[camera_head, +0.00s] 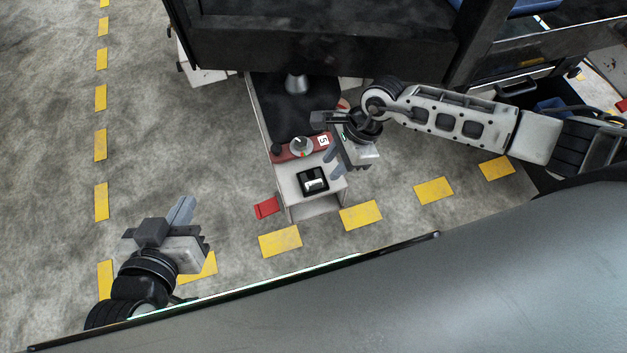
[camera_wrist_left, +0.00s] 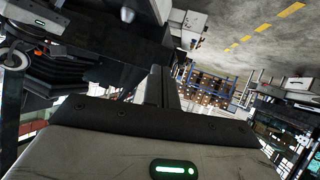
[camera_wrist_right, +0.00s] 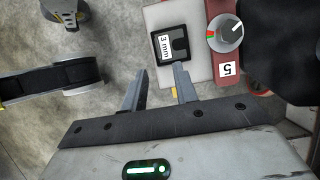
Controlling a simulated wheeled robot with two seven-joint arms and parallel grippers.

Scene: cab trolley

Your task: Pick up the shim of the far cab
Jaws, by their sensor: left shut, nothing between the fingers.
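A white trolley-like unit (camera_head: 292,190) with a red panel stands at centre in the head view. A black square holder with a white piece, probably the shim (camera_head: 313,183), sits on its near end. In the right wrist view the piece (camera_wrist_right: 165,45) reads "3 mm". My right gripper (camera_head: 331,157) is open and empty, above and just right of the holder. In the right wrist view its fingertips (camera_wrist_right: 159,70) lie just short of the holder. My left gripper (camera_head: 184,208) is shut and empty over the floor, far left of the unit. I cannot tell whether this is the far cab.
The red panel has a knob (camera_head: 301,146) and a "5" label (camera_head: 323,141). A dark cab body (camera_head: 320,40) overhangs the unit's far end. A red block (camera_head: 266,207) lies on the floor beside the unit. Floor with yellow dashes (camera_head: 280,241) is clear to the left.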

